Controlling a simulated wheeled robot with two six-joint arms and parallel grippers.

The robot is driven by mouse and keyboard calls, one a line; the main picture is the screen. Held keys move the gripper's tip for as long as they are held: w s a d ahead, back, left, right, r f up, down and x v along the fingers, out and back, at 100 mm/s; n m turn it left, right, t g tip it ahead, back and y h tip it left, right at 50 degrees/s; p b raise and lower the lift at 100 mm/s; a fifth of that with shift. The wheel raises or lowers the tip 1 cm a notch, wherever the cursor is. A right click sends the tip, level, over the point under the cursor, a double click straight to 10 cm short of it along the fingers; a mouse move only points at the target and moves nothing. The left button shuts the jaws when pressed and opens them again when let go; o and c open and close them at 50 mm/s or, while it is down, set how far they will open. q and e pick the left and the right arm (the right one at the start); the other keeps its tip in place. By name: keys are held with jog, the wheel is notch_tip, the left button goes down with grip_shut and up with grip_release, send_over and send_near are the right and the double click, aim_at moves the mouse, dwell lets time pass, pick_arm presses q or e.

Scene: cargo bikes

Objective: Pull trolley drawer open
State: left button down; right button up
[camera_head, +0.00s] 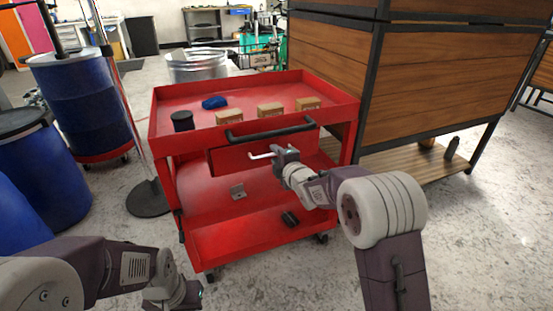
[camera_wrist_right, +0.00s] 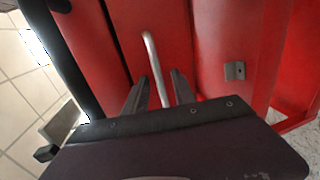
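The red trolley (camera_head: 245,218) stands in front of me. Its drawer front (camera_head: 232,161) lies just below the top tray and looks about flush with the trolley. A thin silver drawer handle (camera_head: 260,156) sticks out from it; it also shows in the right wrist view (camera_wrist_right: 152,60). My right gripper (camera_head: 281,154) is at the handle. In the right wrist view, its two fingers (camera_wrist_right: 160,90) stand open on either side of the handle, with gaps visible. My left gripper (camera_head: 190,294) is low at the front left, away from the trolley; its fingers are not clear.
A black push bar (camera_head: 270,132) crosses above the drawer. Small boxes (camera_head: 271,110), a blue item (camera_head: 214,102) and a black cup (camera_head: 182,121) sit on the top tray. Blue barrels (camera_head: 82,103) stand left. A wood-panelled cabinet (camera_head: 430,85) stands close at right.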

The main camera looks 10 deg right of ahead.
grip_shut()
dwell(1.4)
